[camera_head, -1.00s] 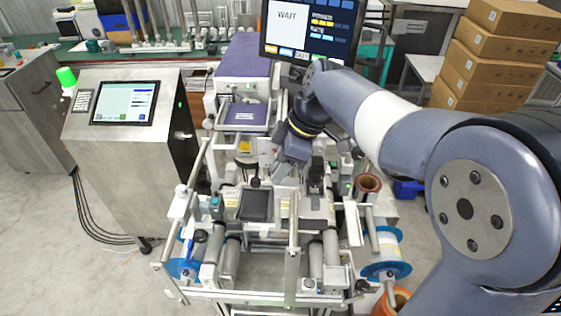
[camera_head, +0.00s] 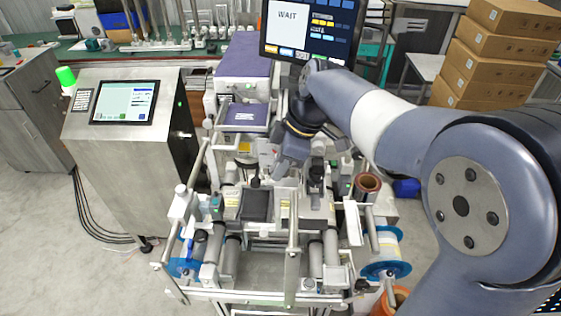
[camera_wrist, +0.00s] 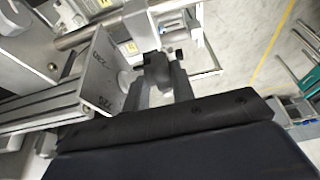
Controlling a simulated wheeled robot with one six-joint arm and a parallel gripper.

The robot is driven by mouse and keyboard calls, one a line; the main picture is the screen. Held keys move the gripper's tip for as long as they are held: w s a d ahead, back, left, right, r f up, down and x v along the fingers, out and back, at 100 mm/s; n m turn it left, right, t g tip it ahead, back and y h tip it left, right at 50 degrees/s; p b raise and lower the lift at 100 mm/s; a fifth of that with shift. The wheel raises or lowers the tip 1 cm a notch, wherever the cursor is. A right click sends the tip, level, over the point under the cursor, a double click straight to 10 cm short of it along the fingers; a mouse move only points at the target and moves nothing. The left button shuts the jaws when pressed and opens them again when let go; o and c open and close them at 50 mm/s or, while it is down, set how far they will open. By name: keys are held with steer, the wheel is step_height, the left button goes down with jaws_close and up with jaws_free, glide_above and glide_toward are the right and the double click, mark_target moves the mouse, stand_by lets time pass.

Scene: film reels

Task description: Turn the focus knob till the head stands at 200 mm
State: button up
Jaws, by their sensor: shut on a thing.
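The black focus knob (camera_wrist: 157,72) shows in the middle of the wrist view. My gripper (camera_wrist: 160,85) is shut on it, with one finger on either side. Beside the knob, to the left, a metal plate (camera_wrist: 95,72) carries printed scale numbers, too blurred and tilted to read surely. In the head view my gripper (camera_head: 283,172) points down into the middle of the machine. The knob is hidden there behind my wrist and machine parts, and the head's height cannot be read.
A tilted console (camera_head: 125,102) stands at the left. A dark monitor (camera_head: 312,28) reading "WAIT" stands behind. Rollers and blue-flanged reels (camera_head: 386,268) are in front, and a brown reel (camera_head: 367,185) is right of the gripper. Cartons (camera_head: 490,60) are stacked at the back right.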

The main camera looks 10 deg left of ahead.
steer(key=shift+s+a+h+p, duration=0.2)
steer(key=shift+s+h+p, duration=0.05)
steer(key=shift+h+p, duration=0.6)
steer(key=h, duration=0.3)
steer(key=shift+a+f, duration=0.1)
steer(key=shift+a, duration=0.15)
steer(key=shift+h, duration=0.75)
steer(key=shift+d+h+p, duration=0.15)
steer(key=shift+h+p, duration=0.15)
steer(key=shift+h, duration=0.5)
